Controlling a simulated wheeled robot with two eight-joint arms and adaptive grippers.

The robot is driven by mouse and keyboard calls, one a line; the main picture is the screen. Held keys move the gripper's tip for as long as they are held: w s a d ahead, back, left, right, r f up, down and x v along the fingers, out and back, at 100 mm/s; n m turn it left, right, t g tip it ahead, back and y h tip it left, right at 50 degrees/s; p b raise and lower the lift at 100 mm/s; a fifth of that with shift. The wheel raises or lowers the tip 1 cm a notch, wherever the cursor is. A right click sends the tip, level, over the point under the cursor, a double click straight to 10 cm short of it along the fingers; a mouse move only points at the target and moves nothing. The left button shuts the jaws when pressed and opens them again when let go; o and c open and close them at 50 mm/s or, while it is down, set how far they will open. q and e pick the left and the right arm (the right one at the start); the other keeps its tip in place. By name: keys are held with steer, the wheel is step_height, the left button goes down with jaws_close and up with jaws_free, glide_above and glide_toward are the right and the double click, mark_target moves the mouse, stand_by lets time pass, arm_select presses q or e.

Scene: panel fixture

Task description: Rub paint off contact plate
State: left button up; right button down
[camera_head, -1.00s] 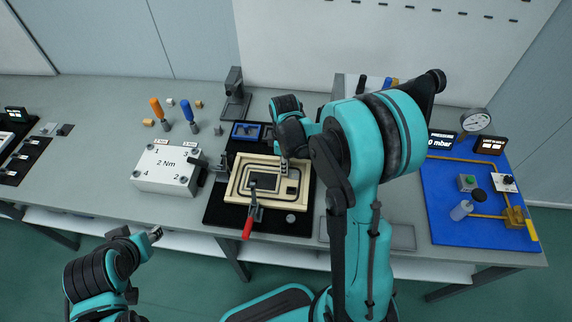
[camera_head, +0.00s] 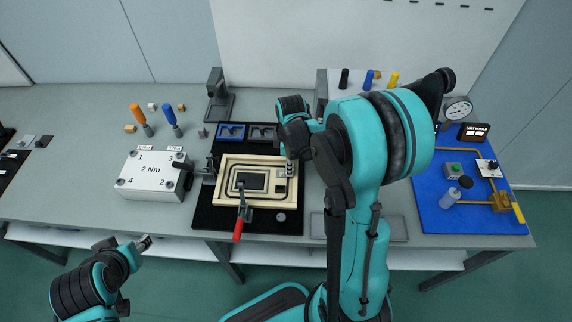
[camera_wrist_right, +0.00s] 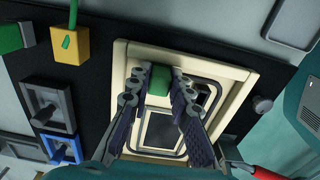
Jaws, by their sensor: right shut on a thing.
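The beige panel (camera_head: 224,190) lies in the black fixture (camera_head: 203,218) on the bench; a dark rectangular window (camera_head: 252,181) is in its middle, also visible in the wrist view (camera_wrist_right: 160,130). My right gripper (camera_head: 290,167) is at the panel's right edge. In the wrist view it (camera_wrist_right: 160,84) is shut on a small green block (camera_wrist_right: 159,82), held over the panel beside the window. Whether the block touches the surface is unclear. A small dark recess (camera_wrist_right: 203,94) lies beside it, partly hidden by a finger. I cannot make out paint. My left gripper (camera_head: 144,243) is before the bench, away from the panel.
A red-handled clamp (camera_head: 239,227) stands at the panel's front edge. A white 2 Nm box (camera_head: 152,178) is to the left, with orange and blue drivers (camera_head: 170,115) behind. Blue (camera_head: 231,132) and grey trays sit behind the panel. A blue board (camera_head: 440,215) is at right.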

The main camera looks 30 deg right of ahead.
steer(key=shift+a, duration=0.35)
steer(key=shift+w+a+f+b, duration=0.15)
steer(key=shift+w+a, duration=0.3)
steer(key=shift+a, duration=0.3)
steer(key=shift+w+a+f+b, duration=0.1)
steer(key=shift+w+a+b, duration=0.1)
steer(key=shift+w+a, duration=0.4)
steer(key=shift+w+a+f+b, duration=0.15)
steer(key=shift+w+a, duration=0.2)
steer(key=shift+a, duration=0.5)
steer(key=shift+r, duration=0.15)
steer(key=shift+s+d+r, duration=0.1)
steer(key=shift+s+d, duration=0.3)
steer(key=shift+d, duration=0.25)
steer(key=shift+s+d, duration=0.35)
steer(key=shift+d, duration=0.25)
steer(key=shift+s+d, duration=0.35)
steer(key=shift+d, duration=0.25)
steer(key=shift+s+d, duration=0.35)
steer(key=shift+d, duration=0.2)
steer(key=shift+s+d, duration=0.15)
steer(key=shift+d, duration=0.05)
